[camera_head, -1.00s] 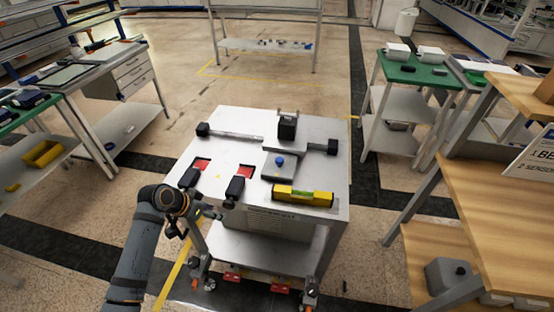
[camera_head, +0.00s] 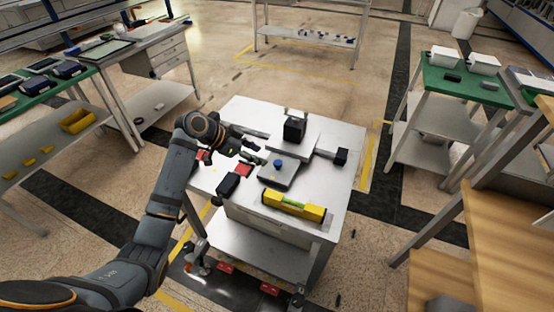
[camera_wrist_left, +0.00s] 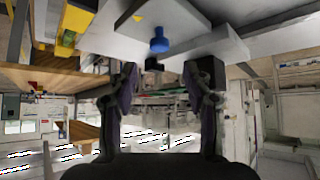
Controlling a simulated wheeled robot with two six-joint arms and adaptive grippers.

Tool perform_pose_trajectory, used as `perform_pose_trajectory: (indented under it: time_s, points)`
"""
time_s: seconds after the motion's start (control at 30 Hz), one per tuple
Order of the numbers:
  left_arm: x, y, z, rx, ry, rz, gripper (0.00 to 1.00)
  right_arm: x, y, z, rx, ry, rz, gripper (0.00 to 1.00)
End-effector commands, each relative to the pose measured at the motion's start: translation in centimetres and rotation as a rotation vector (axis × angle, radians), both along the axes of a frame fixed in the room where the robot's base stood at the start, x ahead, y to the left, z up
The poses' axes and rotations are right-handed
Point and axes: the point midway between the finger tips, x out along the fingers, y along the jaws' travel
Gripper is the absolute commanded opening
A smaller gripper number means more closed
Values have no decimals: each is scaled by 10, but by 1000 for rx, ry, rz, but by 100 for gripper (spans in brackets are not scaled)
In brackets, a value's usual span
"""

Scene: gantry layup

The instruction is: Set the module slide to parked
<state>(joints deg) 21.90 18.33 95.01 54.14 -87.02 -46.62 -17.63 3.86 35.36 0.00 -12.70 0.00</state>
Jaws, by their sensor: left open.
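The module slide is a grey plate with a blue knob (camera_head: 278,163) on the white cart top (camera_head: 335,190). A black block (camera_head: 294,129) stands upright just behind the plate, on the rail. My left gripper (camera_head: 258,150) is above the cart top, just left of the blue knob and apart from it. In the left wrist view, my left gripper (camera_wrist_left: 160,95) has its fingers spread with nothing between them. The blue knob (camera_wrist_left: 159,40) shows there beyond the fingers, near the top. My right gripper does not show.
A yellow spirit level (camera_head: 294,205) lies along the cart's front edge. A black block (camera_head: 228,184) and red patches (camera_head: 243,170) are left of the plate. A black end block (camera_head: 341,156) sits at the right.

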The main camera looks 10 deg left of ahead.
Motion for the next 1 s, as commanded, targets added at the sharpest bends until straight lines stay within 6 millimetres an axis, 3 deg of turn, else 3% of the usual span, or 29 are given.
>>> perform_pose_trajectory:
  time_s: [0.13,0.33,0.73,1.0]
  points:
    - [13,-22,-22,-6,4,-1,50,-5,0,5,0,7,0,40]
    - [27,-41,-47,-3,2,1,50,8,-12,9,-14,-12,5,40]
    - [31,-47,-56,1,0,1,50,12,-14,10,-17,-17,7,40]
    - [31,-47,-56,1,1,0,15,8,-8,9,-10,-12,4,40]
